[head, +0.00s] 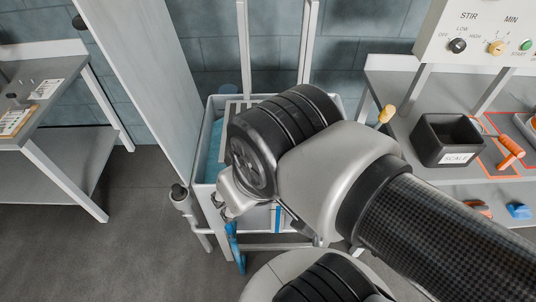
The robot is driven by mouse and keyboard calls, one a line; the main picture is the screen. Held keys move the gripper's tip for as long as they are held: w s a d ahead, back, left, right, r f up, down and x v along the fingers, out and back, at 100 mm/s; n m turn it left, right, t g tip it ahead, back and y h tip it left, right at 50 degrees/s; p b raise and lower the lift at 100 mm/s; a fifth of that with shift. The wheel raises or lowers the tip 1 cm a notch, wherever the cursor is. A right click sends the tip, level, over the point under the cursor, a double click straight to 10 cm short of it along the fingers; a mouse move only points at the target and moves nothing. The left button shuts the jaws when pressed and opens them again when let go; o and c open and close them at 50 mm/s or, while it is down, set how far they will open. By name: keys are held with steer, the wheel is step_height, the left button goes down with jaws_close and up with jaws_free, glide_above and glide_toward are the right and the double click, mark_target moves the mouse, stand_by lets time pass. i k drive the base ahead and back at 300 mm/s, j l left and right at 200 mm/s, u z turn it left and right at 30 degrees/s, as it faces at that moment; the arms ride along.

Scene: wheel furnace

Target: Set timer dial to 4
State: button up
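The timer dial (497,47) is a cream knob under the label MIN, on the white control panel (432,45) at the top right of the head view. Its tick marks are too small to read, so I cannot tell its setting. My arm crosses the middle of the view, well left of and below the panel. A metal part that seems to belong to my gripper (229,195) shows below the black wrist joint. Most of it is hidden, and I cannot tell whether it is open or shut. It is far from the dial.
Beside the dial are a black STIR knob (458,45) and a green START button (525,45). Below are a black SCALE bin (447,139), an orange-handled tool (510,152) and a yellow-handled lever (386,114). A white post (150,80) and grey bench (60,160) stand left.

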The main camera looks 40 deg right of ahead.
mark_target(497, 47)
steer(key=z, duration=2.55)
